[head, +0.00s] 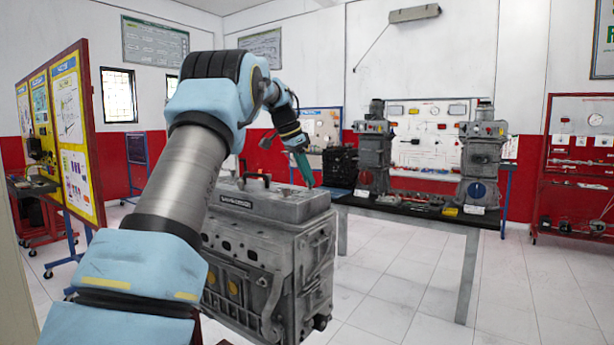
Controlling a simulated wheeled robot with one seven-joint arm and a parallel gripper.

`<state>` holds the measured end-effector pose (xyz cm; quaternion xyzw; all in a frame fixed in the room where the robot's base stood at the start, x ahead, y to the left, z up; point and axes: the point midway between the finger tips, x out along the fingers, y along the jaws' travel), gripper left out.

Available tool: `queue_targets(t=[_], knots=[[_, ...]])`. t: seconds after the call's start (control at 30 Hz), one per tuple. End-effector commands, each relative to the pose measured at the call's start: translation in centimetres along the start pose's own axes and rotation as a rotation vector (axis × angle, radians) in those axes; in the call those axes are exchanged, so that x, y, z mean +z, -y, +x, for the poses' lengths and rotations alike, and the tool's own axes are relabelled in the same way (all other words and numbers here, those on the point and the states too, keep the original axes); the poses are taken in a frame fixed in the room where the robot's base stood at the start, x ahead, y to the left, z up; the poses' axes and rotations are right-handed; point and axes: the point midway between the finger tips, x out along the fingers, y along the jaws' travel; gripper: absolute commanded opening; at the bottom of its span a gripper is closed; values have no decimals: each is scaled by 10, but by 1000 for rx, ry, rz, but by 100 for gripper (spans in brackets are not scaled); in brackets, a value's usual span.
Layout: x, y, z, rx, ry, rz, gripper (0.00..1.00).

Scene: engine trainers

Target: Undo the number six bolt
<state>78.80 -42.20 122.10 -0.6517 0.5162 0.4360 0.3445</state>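A grey engine (262,265) stands in front of me, with a long grey cover (278,203) on top that carries a black handle and a dark label plate. My arm reaches over it from the lower left and hides part of its left side. My gripper (304,168) points down over the far right part of the cover. A teal piece shows at its end, close above the cover; I cannot tell whether it touches. Whether the fingers are open or shut is too small to see. The number six bolt cannot be made out.
A table (425,215) on the right bears two grey machines (375,150) (482,165) and small parts. A red tool rack (580,165) stands at the far right, and a poster board (62,125) at the left. The tiled floor at front right is clear.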

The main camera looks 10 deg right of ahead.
Motion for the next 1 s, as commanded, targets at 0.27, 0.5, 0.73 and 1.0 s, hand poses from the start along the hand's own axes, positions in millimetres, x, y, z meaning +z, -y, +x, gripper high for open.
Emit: queue_targets(t=[0.27, 0.5, 0.73, 1.0], knots=[[0, 0, 0, 0, 0, 0, 0], [0, 0, 0, 0, 0, 0, 0], [0, 0, 0, -10, -1, -22, 0], [-1, -2, 0, -62, -1, -146, 0]])
